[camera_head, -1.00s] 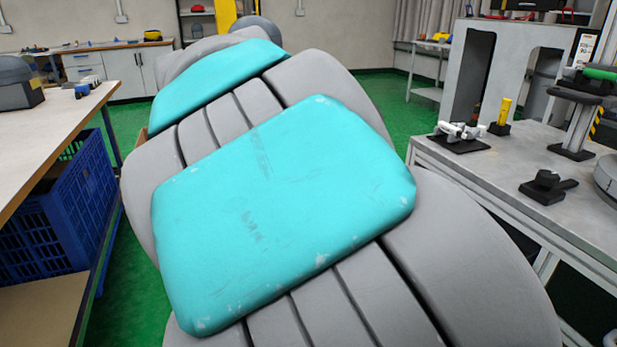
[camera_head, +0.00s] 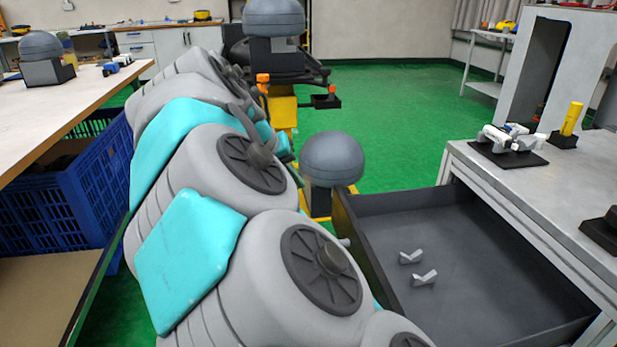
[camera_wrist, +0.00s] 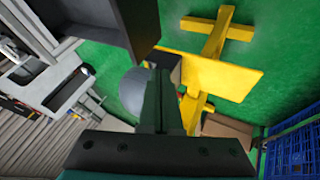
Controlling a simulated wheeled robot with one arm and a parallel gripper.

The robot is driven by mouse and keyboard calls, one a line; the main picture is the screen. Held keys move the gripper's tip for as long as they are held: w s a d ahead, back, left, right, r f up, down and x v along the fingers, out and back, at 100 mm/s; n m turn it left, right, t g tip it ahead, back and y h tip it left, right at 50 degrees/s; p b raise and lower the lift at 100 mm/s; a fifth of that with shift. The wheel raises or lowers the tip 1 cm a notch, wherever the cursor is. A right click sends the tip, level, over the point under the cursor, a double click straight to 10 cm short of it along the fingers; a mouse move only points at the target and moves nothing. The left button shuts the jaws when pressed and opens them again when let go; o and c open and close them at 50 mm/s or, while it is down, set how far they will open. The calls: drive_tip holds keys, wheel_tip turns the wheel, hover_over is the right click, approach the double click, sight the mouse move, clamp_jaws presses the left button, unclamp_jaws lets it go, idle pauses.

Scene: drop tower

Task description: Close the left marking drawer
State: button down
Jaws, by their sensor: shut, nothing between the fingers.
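An open drawer (camera_head: 455,225) stands pulled out from the right-hand bench in the head view, dark grey and tray-like. Two small light angled pieces lie on its floor. A small light grey part (camera_head: 343,242) shows at its left wall; I cannot tell whether it is a handle. My arm covers the near end of that wall. My gripper (camera_wrist: 158,78) shows in the wrist view as dark fingers, shut and empty. A dark panel (camera_wrist: 122,25), likely the drawer, is above and left of the fingers there; contact cannot be judged. The gripper is hidden in the head view.
The grey bench (camera_head: 570,190) at right carries small fixtures. A grey dome (camera_head: 333,158) stands just beyond the drawer, with yellow framework (camera_head: 285,112) behind it. A wooden-topped bench (camera_head: 60,115) and a blue crate (camera_head: 70,200) are at left. Green floor is open farther back.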

sight(336, 202)
drive_tip(key=shift+w+d+f+p, duration=0.1)
drive_tip(key=shift+w+d+f, duration=0.7)
drive_tip(key=shift+d+f, duration=0.25)
drive_tip(key=shift+w+d+f+p, duration=0.1)
drive_tip(key=shift+w+d+f, duration=0.7)
drive_tip(key=shift+d+f, duration=0.25)
drive_tip(key=shift+w+d+f+p, duration=0.1)
drive_tip(key=shift+w+d+f, duration=0.75)
drive_tip(key=shift+d, duration=0.3)
drive_tip(key=w+d+p, duration=0.1)
drive_tip(key=w+d, duration=0.2)
drive_tip(key=d, duration=1)
drive_tip(key=w+d+p, duration=0.1)
drive_tip(key=w+d, duration=0.3)
drive_tip(key=d, duration=0.9)
drive_tip(key=shift+w+d, duration=0.25)
drive_tip(key=shift+w, duration=0.05)
drive_tip(key=shift+a+f, duration=0.1)
drive_tip(key=shift+a, duration=0.05)
